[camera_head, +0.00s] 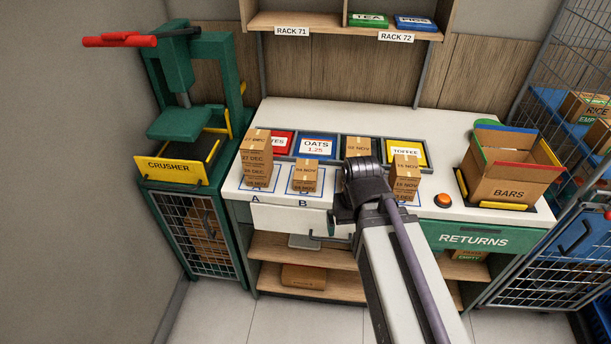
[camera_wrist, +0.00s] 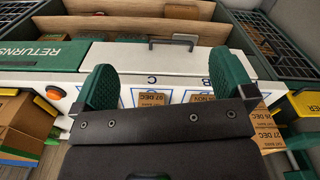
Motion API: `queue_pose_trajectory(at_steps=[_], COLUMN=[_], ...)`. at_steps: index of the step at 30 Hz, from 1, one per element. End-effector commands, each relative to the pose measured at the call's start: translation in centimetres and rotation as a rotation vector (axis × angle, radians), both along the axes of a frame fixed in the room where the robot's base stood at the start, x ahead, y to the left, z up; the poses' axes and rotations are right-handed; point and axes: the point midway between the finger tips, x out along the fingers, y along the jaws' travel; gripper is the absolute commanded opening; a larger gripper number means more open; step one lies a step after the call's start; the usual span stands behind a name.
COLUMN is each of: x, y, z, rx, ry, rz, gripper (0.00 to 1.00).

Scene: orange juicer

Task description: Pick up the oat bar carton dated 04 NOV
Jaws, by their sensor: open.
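A brown carton with a label reading 04 NOV (camera_head: 305,170) tops the short stack on pad B in the head view. Below it is another carton whose date is hard to read. My gripper (camera_wrist: 168,85) shows in the wrist view as two green fingers, wide apart with nothing held between them. Beyond its dark palm, a carton with a partly hidden NOV label (camera_wrist: 199,97) lies near the letter B.
A taller stack with DEC labels (camera_head: 256,150) stands on pad A, left of B. Another stack (camera_head: 405,178) stands right of my arm. The open BARS box (camera_head: 505,180) and an orange button (camera_head: 442,200) are at right. The green crusher (camera_head: 185,125) stands at left.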

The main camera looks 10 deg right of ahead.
Motion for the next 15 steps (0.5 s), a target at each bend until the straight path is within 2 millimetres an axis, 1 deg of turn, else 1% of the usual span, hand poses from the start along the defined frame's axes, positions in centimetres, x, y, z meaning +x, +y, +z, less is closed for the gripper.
queue_pose_trajectory(at_steps=[1, 2, 5, 6, 8, 9, 12, 13, 15], x=[0.1, 1.0, 7.7, 11.3, 17.1, 20.8, 28.1, 29.5, 31.2], y=[0.3, 0.7, 2.3, 3.2, 4.7, 5.7, 7.6, 7.9, 8.0], z=[-0.2, -0.3, -0.6, -0.7, -0.9, -0.9, -1.0, -1.0, -1.0], rx=[0.0, 0.0, 0.0, 0.0, 0.0, 0.001, 0.001, 0.001, 0.001], ry=[0.0, 0.0, -0.001, -0.001, -0.001, 0.0, 0.0, 0.0, 0.0], rz=[0.008, 0.018, 0.041, 0.039, 0.02, -0.003, -0.076, -0.101, -0.156], gripper=[1.0, 1.0, 1.0, 1.0, 1.0, 1.0, 1.0, 1.0, 1.0])
